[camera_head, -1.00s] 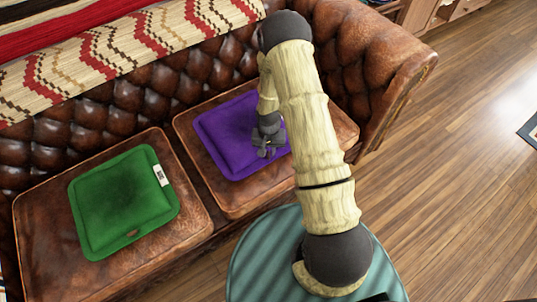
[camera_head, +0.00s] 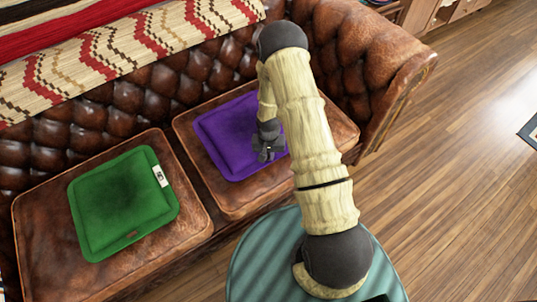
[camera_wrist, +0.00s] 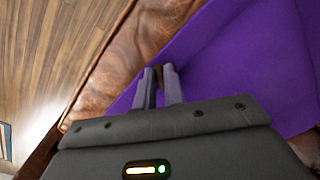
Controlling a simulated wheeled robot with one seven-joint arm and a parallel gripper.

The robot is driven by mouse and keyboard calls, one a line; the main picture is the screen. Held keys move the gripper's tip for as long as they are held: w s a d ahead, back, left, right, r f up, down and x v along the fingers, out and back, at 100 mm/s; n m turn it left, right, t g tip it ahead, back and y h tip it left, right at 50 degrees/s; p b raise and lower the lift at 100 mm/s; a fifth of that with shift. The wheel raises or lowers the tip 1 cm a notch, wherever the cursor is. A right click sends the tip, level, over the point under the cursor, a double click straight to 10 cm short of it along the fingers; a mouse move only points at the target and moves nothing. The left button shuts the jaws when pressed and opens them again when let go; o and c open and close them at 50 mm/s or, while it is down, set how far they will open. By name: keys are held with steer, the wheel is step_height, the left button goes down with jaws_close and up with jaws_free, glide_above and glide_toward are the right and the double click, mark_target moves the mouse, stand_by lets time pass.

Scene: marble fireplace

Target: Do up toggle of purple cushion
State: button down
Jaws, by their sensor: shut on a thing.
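The purple cushion (camera_head: 222,128) lies flat on the right-hand leather seat of the sofa, partly hidden by my arm. My gripper (camera_head: 268,156) is over its front right part in the head view. In the wrist view my gripper (camera_wrist: 159,72) has its two fingers close together at the cushion's edge, with purple cloth (camera_wrist: 235,60) filling the right side. A small brown piece shows between the fingertips, and it looks like the toggle (camera_wrist: 165,70). Most of it is hidden by the fingers, and I cannot tell whether it is through a loop.
A green cushion (camera_head: 120,195) with a white tag and a small brown piece at its front edge lies on the left seat. The tufted leather sofa arm (camera_head: 375,60) rises to the right. A round teal-striped surface (camera_head: 255,270) is in front. Wooden floor lies open at right.

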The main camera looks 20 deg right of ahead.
steer(key=shift+n, duration=0.4)
steer(key=n+p, duration=0.1)
steer(key=n, duration=0.2)
steer(key=shift+d, duration=0.15)
steer(key=shift+n, duration=1.7)
steer(key=c, duration=1.8)
jaws_free()
steer(key=shift+o, duration=0.2)
steer(key=shift+r, duration=0.1)
step_height(320, 180, up, 17)
steer(key=p, duration=0.2)
